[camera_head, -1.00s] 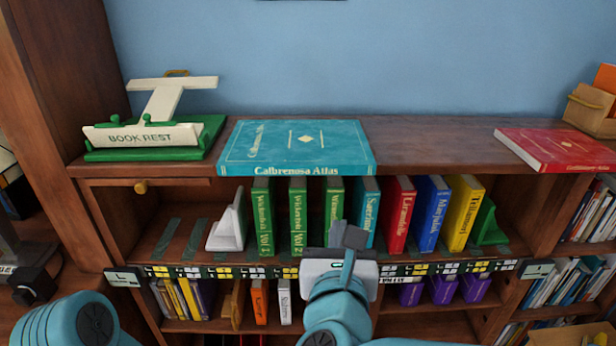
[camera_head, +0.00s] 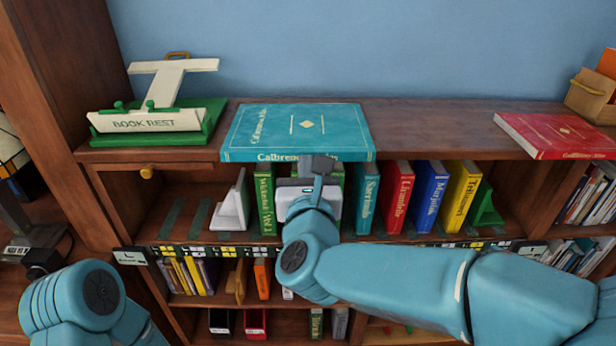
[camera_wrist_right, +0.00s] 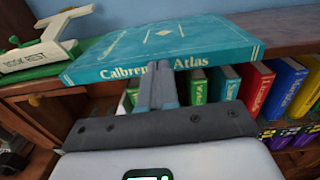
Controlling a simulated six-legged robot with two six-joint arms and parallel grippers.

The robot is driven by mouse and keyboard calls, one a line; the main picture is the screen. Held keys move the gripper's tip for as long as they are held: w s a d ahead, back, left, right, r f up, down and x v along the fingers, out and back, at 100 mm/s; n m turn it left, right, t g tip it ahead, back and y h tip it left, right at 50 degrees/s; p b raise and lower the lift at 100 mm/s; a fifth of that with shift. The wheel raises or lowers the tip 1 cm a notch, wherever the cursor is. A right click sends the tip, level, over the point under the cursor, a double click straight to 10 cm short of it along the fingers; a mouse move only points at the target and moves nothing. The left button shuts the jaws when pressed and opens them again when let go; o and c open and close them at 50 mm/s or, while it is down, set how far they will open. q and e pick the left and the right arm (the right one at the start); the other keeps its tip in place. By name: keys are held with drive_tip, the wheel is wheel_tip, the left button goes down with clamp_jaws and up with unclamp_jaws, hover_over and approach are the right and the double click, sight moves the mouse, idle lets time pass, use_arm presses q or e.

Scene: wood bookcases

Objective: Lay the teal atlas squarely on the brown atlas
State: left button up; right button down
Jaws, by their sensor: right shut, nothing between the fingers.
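The teal atlas (camera_head: 300,128) lies flat on the bookcase top, its spine along the front edge. It also shows in the right wrist view (camera_wrist_right: 165,48), with its title facing me. I can make out no brown atlas in either view. My left gripper is out of view.
A book rest (camera_head: 160,122) stands left on the bookcase top (camera_head: 430,125); a red atlas (camera_head: 555,135) lies right, beside a box (camera_head: 590,95). The top between the teal and red atlases is clear.

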sight(306, 148)
drive_tip(key=shift+w, duration=0.9)
drive_tip(key=w+b, duration=0.4)
drive_tip(key=shift+a+f, duration=0.1)
drive_tip(key=shift+f, duration=0.1)
drive_tip(key=shift+w+r, duration=0.1)
drive_tip(key=shift+w, duration=0.2)
drive_tip(key=shift+r, duration=0.15)
